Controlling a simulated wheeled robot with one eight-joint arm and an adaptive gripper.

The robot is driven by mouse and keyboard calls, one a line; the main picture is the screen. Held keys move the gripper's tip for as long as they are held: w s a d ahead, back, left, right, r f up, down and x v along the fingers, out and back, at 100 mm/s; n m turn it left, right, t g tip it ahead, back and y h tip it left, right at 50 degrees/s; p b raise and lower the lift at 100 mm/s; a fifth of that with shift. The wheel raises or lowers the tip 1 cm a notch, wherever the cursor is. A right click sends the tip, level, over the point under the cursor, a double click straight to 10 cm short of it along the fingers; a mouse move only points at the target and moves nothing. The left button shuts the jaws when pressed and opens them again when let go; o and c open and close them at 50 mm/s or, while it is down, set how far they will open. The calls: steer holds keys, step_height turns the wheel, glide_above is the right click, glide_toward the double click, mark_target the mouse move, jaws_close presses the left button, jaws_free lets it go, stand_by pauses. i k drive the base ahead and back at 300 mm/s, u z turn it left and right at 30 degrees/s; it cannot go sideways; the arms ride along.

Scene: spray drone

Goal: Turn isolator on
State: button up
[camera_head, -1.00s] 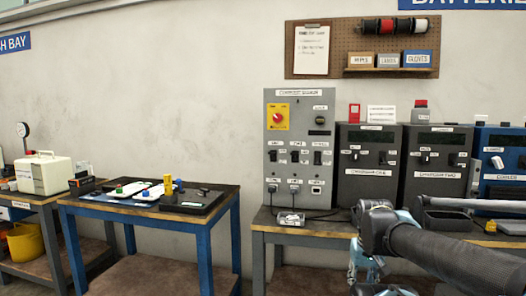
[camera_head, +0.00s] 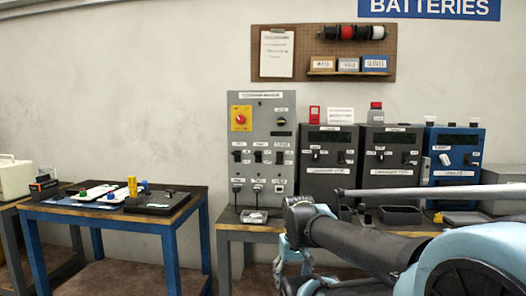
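The grey control panel (camera_head: 268,112) stands against the wall at the back of the bench. At its upper left a red rotary knob (camera_head: 240,119) sits on a yellow plate, and it looks like the isolator. Its pointer position is too small to read. Below it are black switches (camera_head: 259,156) with white labels. My arm comes in from the lower right and bends down in front of the bench. Nothing of mine touches the panel.
Two dark charger units (camera_head: 329,177) and a blue one (camera_head: 453,165) stand right of the panel. A small grey box (camera_head: 254,216) lies on the bench (camera_head: 232,224) below the panel. A blue-legged table (camera_head: 168,226) with drone parts stands to the left, with a gap between.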

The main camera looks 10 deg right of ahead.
mark_target(240, 119)
steer(key=u, duration=0.7)
steer(key=k, duration=0.9)
steer(key=u, duration=1)
steer(key=k, duration=0.4)
steer(key=i, duration=1.15)
steer(key=z, duration=0.55)
